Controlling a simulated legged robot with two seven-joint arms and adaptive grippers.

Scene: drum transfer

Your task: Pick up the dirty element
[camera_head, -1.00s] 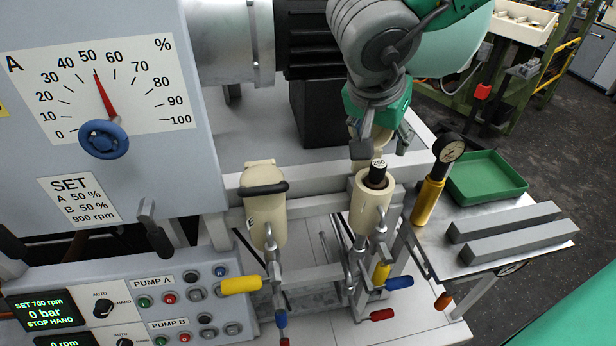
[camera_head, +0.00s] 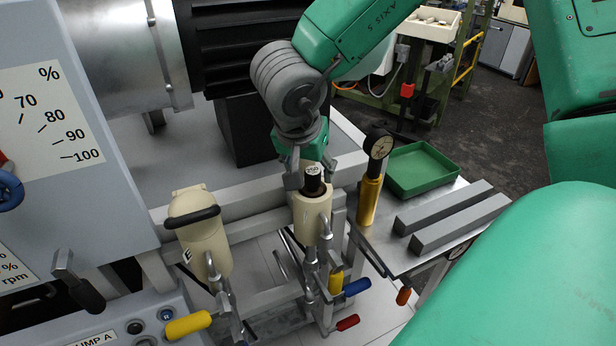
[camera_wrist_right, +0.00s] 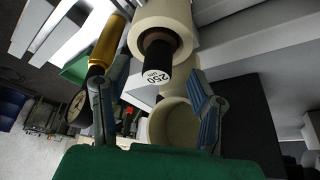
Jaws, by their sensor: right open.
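The element, a dark cylinder with a white end marked 250 (camera_head: 313,180), sticks up out of the open cream housing (camera_head: 312,212) in the head view. In the right wrist view the element (camera_wrist_right: 158,65) points toward the camera from its cream housing (camera_wrist_right: 163,22). My right gripper (camera_head: 310,166) is above the housing, close around the element's top. In the right wrist view my right gripper (camera_wrist_right: 158,72) is open, one finger on each side of the element, with gaps visible. My left gripper is out of view.
A closed cream housing with a black handle (camera_head: 203,240) stands left. A gauge with a yellow body (camera_head: 369,195) stands close right of the open housing. A green tray (camera_head: 422,170) and two grey bars (camera_head: 455,215) lie on the side table. A hollow cream part (camera_wrist_right: 172,125) shows behind the element.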

